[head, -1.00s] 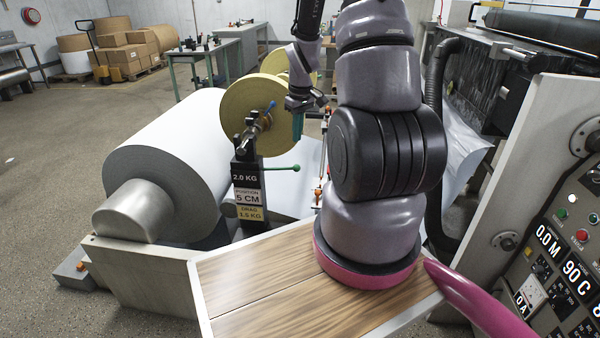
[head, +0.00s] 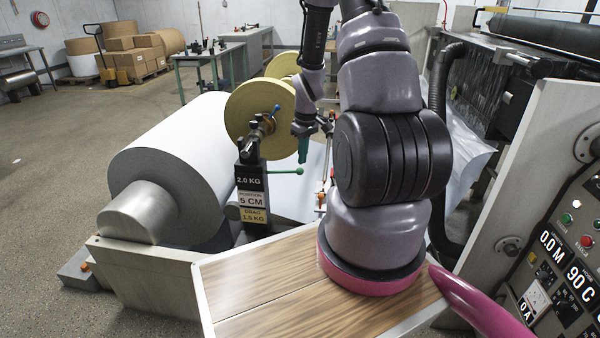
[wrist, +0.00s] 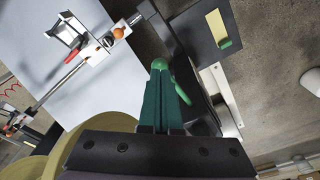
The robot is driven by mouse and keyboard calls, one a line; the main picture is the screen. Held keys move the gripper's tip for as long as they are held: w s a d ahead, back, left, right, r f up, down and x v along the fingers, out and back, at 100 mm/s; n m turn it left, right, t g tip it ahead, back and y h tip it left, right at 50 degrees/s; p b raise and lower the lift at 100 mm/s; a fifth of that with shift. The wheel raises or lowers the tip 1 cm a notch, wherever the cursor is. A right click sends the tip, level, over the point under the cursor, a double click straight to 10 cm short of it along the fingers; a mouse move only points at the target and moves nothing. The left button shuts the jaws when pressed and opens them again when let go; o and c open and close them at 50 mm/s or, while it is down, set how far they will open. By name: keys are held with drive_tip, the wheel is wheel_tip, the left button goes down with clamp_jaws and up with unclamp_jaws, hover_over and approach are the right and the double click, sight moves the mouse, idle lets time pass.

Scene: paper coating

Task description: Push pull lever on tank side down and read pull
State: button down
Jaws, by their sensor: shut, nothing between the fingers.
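The pull lever (head: 284,172) is a thin green rod with a round green knob, sticking out to the right, about level, from a dark post in the head view. The post's top plate (head: 250,181) reads 2.0 KG; plates below read POSITION 5 CM and DRAG 1.5 KG. My gripper (head: 303,161) has teal fingers, pointing down and shut with nothing between them, right by the knob. In the wrist view the green knob (wrist: 159,63) shows at the tips of my gripper (wrist: 159,72). I cannot tell whether they touch.
A large white paper roll (head: 172,165) lies left of the post. A yellow disc (head: 256,112) stands just behind it. A white sheet (wrist: 75,50) and a rod with clamps (wrist: 92,52) lie beside the fingers. The control panel (head: 560,250) is at the right.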

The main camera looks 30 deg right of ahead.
sight(302, 170)
drive_tip(key=shift+w+f, duration=0.15)
drive_tip(key=shift+f, duration=1.4)
drive_tip(key=shift+f, duration=2.05)
drive_tip(key=s, duration=0.2)
drive_tip(key=r, duration=0.1)
drive_tip(key=shift+s+d+r, duration=0.1)
drive_tip(key=shift+s+d, duration=0.25)
drive_tip(key=shift+s, duration=0.05)
wheel_tip(302, 170, up, 11)
drive_tip(key=s, duration=0.1)
drive_tip(key=shift+d, duration=0.15)
